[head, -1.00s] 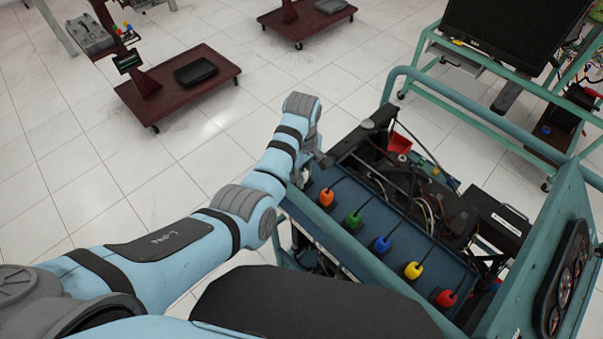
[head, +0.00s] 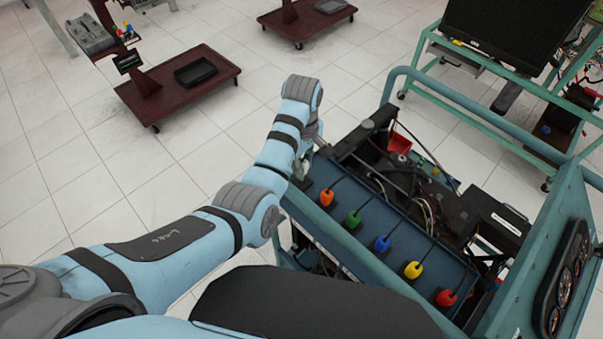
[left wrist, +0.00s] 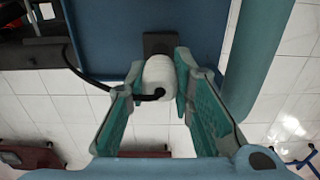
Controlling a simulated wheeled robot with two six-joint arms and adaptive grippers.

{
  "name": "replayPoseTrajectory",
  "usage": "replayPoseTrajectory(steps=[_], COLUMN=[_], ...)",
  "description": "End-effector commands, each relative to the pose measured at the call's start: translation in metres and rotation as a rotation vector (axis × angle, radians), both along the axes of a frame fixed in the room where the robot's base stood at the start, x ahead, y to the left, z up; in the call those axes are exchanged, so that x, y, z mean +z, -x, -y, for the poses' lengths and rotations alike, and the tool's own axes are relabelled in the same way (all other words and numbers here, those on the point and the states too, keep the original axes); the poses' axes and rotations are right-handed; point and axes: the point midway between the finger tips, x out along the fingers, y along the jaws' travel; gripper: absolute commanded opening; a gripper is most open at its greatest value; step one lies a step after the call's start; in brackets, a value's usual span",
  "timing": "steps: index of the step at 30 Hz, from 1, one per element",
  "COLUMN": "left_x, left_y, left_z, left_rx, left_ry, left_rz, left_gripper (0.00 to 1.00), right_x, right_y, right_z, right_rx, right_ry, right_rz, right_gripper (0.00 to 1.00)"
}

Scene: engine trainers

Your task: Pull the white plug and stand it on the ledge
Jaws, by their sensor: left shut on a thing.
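The white plug (left wrist: 158,78) shows in the left wrist view, with a black cable running from it to the left. My left gripper (left wrist: 155,88) has its green-padded fingers around the plug and holds it. The plug is just below a dark block on the blue panel edge; whether they touch is unclear. In the head view my left gripper (head: 304,165) is at the far left end of the blue ledge (head: 440,268), mostly hidden by its wrist. My right gripper is not in view.
Orange (head: 326,197), green (head: 352,219), blue (head: 382,243), yellow (head: 413,270) and red (head: 445,298) plugs stand in a row along the ledge. An engine with cables lies behind them. A teal frame rail (head: 480,100) surrounds the trainer. Open tiled floor lies to the left.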

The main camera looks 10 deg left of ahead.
Motion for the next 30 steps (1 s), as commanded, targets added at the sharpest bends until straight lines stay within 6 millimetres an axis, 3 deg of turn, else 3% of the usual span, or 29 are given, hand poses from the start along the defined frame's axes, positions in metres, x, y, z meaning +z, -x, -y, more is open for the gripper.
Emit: replayPoseTrajectory(steps=[23, 26, 30], left_x=[0.02, 0.045, 0.103], left_y=[-0.002, -0.012, -0.027], left_z=[0.002, 0.016, 0.046], left_rx=[0.001, 0.01, 0.034], left_ry=[0.001, 0.01, 0.012], left_rz=[0.0, 0.003, 0.004], left_gripper=[0.0, 0.0, 0.0], right_x=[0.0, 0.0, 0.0], right_y=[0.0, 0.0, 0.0], right_z=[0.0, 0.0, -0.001], right_rx=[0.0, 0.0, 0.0], right_ry=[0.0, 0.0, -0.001], right_rz=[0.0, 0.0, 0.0], right_gripper=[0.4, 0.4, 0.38])
